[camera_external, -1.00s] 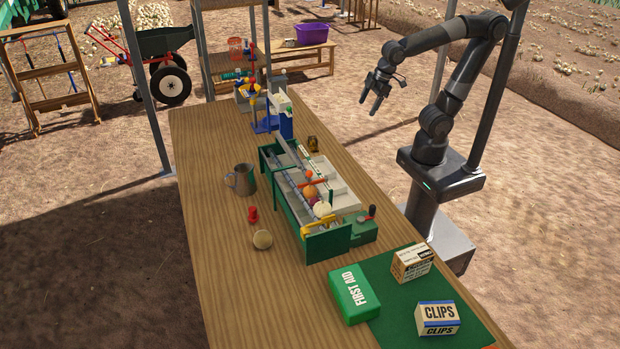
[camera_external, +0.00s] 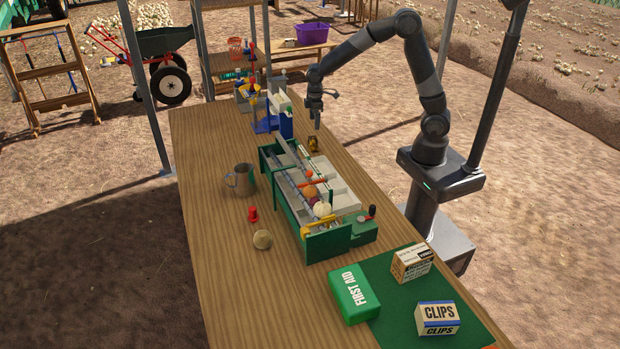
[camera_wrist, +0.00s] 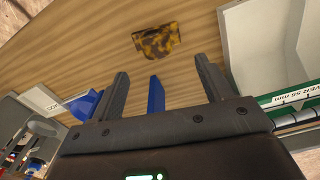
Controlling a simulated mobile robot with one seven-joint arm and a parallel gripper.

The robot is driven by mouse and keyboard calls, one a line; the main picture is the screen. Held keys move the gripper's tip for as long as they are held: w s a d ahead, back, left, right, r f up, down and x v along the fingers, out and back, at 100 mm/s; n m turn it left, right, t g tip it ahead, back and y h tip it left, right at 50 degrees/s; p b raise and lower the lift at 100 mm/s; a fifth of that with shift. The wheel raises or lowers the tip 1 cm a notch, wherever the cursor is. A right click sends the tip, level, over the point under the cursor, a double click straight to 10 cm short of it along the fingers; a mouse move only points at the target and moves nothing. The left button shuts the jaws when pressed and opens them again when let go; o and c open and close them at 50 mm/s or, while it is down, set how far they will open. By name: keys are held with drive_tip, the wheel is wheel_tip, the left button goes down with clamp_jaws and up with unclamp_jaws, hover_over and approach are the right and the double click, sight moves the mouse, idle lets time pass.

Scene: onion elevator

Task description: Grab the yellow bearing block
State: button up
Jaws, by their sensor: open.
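The yellow bearing block (camera_external: 313,144) is a small, dark-mottled yellow piece on the wooden table, just right of the green and grey machine. In the wrist view the block (camera_wrist: 157,40) lies on bare wood, beyond the fingertips and roughly centred between them. My gripper (camera_external: 316,116) hangs above the table, above the block and apart from it. In the wrist view my gripper (camera_wrist: 163,70) shows two spread fingers with nothing between them at block height; a blue part shows in the gap.
The green and grey onion machine (camera_external: 345,236) stands close to the block's left. A blue stand (camera_external: 286,126) is behind it. A metal mug (camera_external: 240,180), a green first aid box (camera_external: 353,294) and a clips box (camera_external: 437,318) stand farther off. Bare wood lies right of the block.

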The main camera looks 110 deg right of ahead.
sight(313, 136)
drive_tip(key=shift+d+f, duration=0.25)
drive_tip(key=shift+f, duration=0.1)
wheel_tip(313, 136, down, 5)
drive_tip(key=shift+f, duration=0.15)
drive_tip(key=shift+w+d+f, duration=0.1)
drive_tip(key=shift+d+f, duration=0.05)
drive_tip(key=shift+f, duration=1.2)
drive_tip(key=shift+w+d+f, duration=0.1)
drive_tip(key=shift+f, duration=1.2)
drive_tip(key=shift+c, duration=0.3)
drive_tip(key=c, duration=1.3)
drive_tip(key=shift+r, duration=0.1)
